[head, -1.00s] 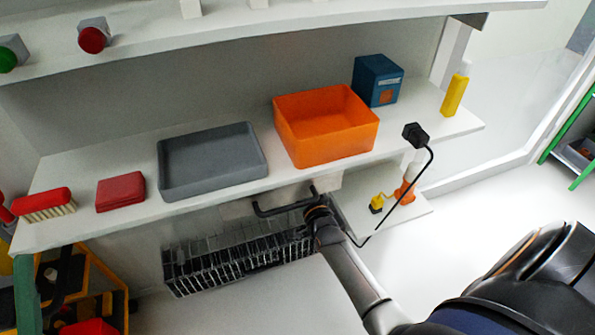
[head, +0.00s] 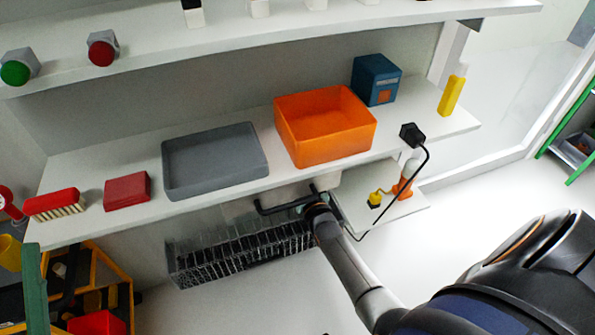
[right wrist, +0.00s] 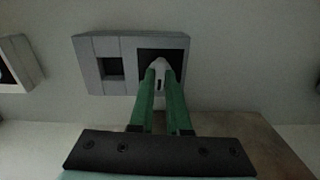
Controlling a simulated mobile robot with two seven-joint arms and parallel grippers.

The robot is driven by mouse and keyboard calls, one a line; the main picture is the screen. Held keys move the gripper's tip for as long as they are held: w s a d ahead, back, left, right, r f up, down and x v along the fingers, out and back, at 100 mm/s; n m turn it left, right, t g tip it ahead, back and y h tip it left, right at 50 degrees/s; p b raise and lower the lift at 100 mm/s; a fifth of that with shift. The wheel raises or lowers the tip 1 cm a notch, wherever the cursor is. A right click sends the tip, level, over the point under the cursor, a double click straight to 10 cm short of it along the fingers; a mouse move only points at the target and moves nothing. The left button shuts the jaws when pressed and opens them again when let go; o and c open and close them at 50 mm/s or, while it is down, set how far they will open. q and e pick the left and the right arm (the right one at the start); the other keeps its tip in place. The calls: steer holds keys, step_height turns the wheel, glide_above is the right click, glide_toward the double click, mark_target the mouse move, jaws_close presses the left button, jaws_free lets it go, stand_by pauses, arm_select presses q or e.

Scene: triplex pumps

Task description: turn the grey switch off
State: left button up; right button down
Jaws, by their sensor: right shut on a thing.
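The grey switch (right wrist: 115,68) fills the upper middle of the right wrist view, a grey housing on a pale wall. It has a small dark square recess at left and a larger dark recess at right with a pale lever (right wrist: 160,75). My right gripper (right wrist: 163,82) has two green fingers, shut on this lever. In the head view my right gripper (head: 312,198) is below the front edge of the shelf, and the shelf hides most of the switch there. I cannot read the lever's position for sure. My left gripper is not in view.
The shelf (head: 180,208) above my gripper carries a grey tray (head: 215,186), an orange bin (head: 318,150) and a blue box (head: 375,80). A black plug (head: 411,134) with a cable hangs near the right end. A dark ribbed grille (head: 240,250) lies left of my gripper.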

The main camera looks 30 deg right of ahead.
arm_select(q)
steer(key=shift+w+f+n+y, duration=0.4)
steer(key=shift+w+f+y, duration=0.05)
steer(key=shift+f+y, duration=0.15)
arm_select(e)
steer(key=shift+n, duration=0.5)
steer(key=c, duration=0.9)
jaws_free()
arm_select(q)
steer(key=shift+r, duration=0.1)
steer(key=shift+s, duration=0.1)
